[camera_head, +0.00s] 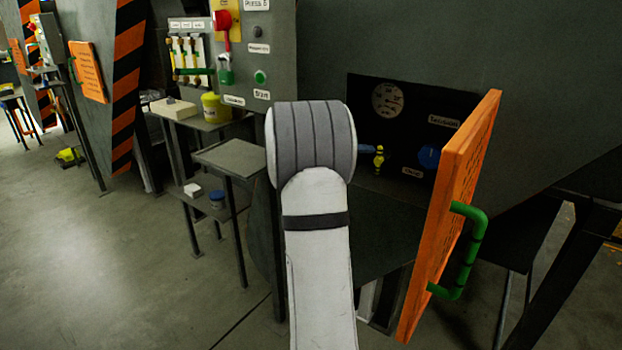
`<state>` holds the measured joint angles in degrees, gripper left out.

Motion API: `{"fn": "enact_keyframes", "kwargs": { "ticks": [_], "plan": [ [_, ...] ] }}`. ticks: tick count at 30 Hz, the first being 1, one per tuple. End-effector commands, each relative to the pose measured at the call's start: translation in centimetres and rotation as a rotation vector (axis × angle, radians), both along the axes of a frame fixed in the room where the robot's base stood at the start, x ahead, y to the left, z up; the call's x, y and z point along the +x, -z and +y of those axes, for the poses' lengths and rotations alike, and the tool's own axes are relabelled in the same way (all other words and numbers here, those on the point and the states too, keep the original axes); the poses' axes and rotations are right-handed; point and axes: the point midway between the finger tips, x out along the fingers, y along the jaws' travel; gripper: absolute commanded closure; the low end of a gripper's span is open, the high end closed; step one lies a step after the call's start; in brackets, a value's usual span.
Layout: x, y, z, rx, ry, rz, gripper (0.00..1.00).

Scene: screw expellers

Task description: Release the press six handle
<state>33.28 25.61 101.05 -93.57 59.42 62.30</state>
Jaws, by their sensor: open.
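An orange door (452,215) stands swung open at the right, in front of a dark recess in the grey press. A green handle (470,250) is fixed to the door's outer face, its bar running roughly upright. My white arm rises through the middle of the view, ending in a grey rounded joint. My gripper does not show, so its place relative to the handle cannot be told. Nothing visible touches the handle. A press label (257,4) at the top is partly cut off and looks like "Press 5".
The open recess (400,110) holds a round gauge and small valves. A control panel (262,60) with a red switch and green button is left of it. A small grey table (232,157) and a shelf with a yellow bucket (215,108) stand left. Floor is clear at lower left.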

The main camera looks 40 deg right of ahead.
Motion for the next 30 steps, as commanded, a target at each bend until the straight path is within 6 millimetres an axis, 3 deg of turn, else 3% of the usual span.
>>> {"fn": "enact_keyframes", "kwargs": {
  "ticks": [10,24,30],
  "plan": [
    [-1.3,-2.3,6.7,0.164,-0.016,0.017,0.07],
    [-3.5,-3.9,15.6,0.388,-0.075,0.041,0.07],
    [-4.3,-4.1,18.4,0.460,-0.101,0.048,0.07]
  ]
}}
